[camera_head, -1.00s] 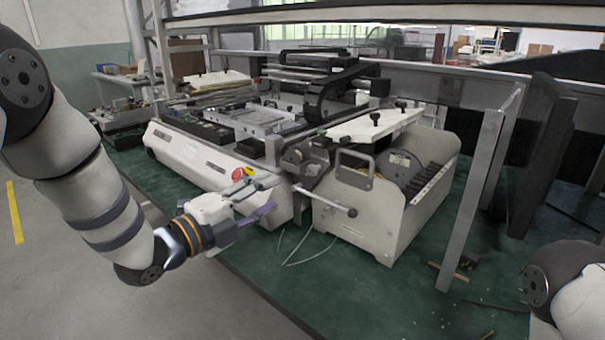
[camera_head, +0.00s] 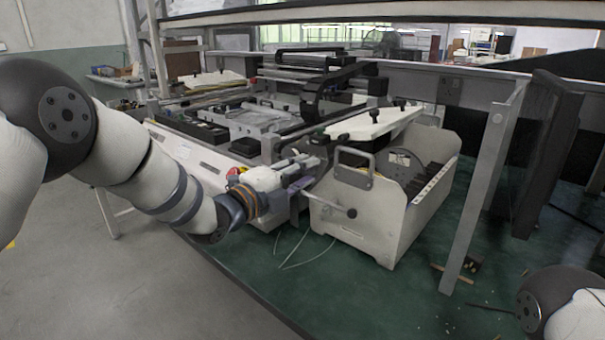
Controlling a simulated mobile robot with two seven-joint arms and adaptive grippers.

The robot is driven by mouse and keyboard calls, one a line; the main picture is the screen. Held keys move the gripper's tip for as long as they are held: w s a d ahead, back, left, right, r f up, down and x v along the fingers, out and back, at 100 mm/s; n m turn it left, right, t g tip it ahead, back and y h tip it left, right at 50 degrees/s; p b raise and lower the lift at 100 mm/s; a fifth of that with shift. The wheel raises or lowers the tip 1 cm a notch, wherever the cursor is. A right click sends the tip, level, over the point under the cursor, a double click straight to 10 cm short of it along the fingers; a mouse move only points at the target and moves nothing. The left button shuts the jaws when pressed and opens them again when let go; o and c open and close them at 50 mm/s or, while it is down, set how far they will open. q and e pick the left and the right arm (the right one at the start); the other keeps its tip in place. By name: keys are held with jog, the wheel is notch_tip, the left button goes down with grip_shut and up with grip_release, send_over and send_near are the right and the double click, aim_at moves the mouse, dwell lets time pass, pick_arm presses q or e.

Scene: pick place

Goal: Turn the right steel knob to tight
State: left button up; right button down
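The machine's steel knob area (camera_head: 322,146) is at the middle of the head view, left of the white box unit. The steel knobs there are small and partly hidden behind my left gripper, so I cannot tell the right knob or its setting clearly. My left gripper (camera_head: 309,172) reaches in from the left, its fingers apart and pointing right at this area. I cannot tell whether it touches a knob. My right arm shows only at the lower right corner; its gripper is out of view.
The white box unit (camera_head: 379,221) has a grey handle (camera_head: 354,168) and a rod with a dark ball end (camera_head: 351,213) sticking out near my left gripper. A metal post (camera_head: 478,200) stands to the right. The green table (camera_head: 345,299) is mostly clear in front.

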pick_arm(q)
grip_shut()
jog(key=m+p, duration=0.1)
jog(key=m, duration=0.4)
jog(key=shift+m, duration=0.4)
pick_arm(e)
jog(key=shift+w+r+t, duration=0.4)
jog(key=shift+w+r, duration=0.45)
pick_arm(q)
jog(key=o, duration=0.6)
grip_release()
jog(key=v, duration=1.2)
